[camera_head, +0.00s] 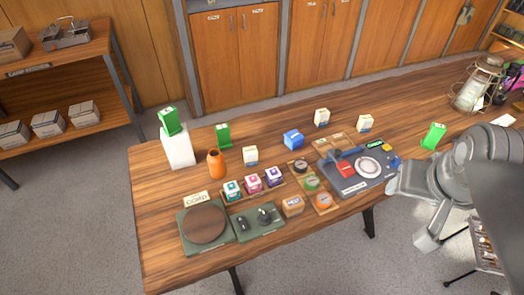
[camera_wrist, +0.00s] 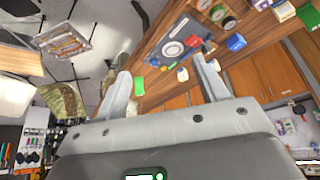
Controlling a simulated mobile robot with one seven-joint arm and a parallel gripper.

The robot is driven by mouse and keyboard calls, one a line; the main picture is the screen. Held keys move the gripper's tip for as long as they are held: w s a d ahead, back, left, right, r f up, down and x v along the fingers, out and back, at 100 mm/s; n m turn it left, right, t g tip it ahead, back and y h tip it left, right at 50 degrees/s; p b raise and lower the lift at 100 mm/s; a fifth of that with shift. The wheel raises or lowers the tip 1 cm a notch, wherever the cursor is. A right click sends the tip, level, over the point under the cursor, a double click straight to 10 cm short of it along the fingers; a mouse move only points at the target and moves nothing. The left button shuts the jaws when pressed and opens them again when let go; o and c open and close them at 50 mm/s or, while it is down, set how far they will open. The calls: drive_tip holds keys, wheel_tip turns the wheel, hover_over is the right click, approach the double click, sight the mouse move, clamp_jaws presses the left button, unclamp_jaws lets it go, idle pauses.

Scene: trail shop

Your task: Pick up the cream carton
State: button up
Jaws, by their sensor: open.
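Three small cream cartons with blue markings stand on the wooden table. One cream carton (camera_head: 365,124) is behind the grey tool board, one (camera_head: 321,117) is farther back, and one (camera_head: 250,156) is left of the middle, near the orange bottle. I cannot tell which one is meant. In the wrist view, a cream carton (camera_wrist: 182,75) shows beyond and between the fingertips, apart from them. My gripper (camera_wrist: 166,76) is open and empty. In the head view my arm is at the right, over the table's right part, and the fingertips cannot be made out clearly.
A blue carton (camera_head: 293,139) stands among the cream ones. Green cartons (camera_head: 433,135) stand at right and left, one on a white block (camera_head: 177,147). The tool board (camera_head: 380,181), orange bottle (camera_head: 216,163) and lantern (camera_head: 478,85) are obstacles. The table's back-left strip is mostly clear.

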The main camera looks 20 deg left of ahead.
drive_tip(key=w+a+n+g, duration=0.2)
drive_tip(key=w+a, duration=0.7)
drive_tip(key=w, duration=0.2)
drive_tip(key=n+g, duration=0.3)
drive_tip(key=n, duration=0.2)
hover_over(250, 150)
drive_tip(key=f, duration=1.8)
drive_tip(key=shift+w+d+f, duration=0.1)
drive_tip(key=shift+w+f, duration=0.15)
drive_tip(key=shift+w, duration=0.05)
drive_tip(key=shift+f, duration=0.35)
drive_tip(key=f, duration=1)
drive_tip(key=shift+s+f, duration=0.15)
drive_tip(key=shift+s, duration=0.1)
drive_tip(key=c, duration=1.1)
